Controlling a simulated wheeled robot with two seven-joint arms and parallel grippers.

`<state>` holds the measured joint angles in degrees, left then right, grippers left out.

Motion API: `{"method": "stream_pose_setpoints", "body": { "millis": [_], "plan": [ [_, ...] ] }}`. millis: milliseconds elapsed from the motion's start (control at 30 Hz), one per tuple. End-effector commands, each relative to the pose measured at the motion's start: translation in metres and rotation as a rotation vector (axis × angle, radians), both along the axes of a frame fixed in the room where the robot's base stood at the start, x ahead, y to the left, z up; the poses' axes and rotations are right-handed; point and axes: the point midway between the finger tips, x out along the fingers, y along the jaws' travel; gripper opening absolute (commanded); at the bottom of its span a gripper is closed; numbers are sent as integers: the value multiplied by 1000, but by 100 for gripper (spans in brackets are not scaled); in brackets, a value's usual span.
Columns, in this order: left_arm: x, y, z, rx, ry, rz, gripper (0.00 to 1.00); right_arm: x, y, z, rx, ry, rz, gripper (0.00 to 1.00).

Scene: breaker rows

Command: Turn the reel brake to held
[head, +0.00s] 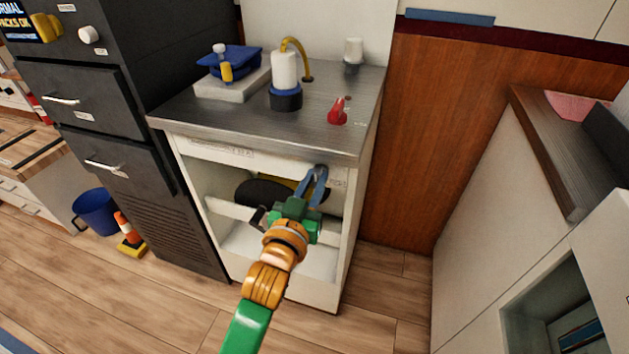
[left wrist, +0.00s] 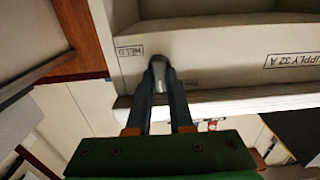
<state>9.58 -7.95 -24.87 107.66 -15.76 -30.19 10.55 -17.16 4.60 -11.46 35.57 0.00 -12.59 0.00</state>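The reel brake shows as a small grey handle (left wrist: 163,72) on the white front rail of the metal-topped cabinet. A HELD label (left wrist: 130,51) sits just left of the handle in the left wrist view. My left gripper (head: 320,172) is at the right end of this rail in the head view. Its blue fingers (left wrist: 161,82) close in on both sides of the handle and appear to grip it. The fingertips hide part of the handle, so its exact angle is hard to tell. My right gripper is in neither view.
A dark reel (head: 262,192) sits inside the open cabinet behind my arm. The countertop (head: 240,122) holds a red lever (head: 338,112), a white bottle (head: 286,70) and a blue tub (head: 232,60). A dark drawer unit (head: 110,130) stands left. A white counter (head: 490,190) stands right.

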Motion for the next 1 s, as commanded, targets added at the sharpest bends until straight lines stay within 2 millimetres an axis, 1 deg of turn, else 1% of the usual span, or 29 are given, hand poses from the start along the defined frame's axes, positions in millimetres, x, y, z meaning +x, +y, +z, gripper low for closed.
{"method": "stream_pose_setpoints", "body": {
  "millis": [267, 467, 667, 1000],
  "plan": [
    [0, 0, 0, 11, -2, 0, 0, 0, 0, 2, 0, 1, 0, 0],
    [0, 0, 1, 79, -22, 0, 0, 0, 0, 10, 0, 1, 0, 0],
    [0, -1, 3, 220, -66, -1, 0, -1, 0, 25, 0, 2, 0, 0],
    [-1, -2, 1, 528, -167, 0, 0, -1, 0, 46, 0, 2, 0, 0]
  ]
}}
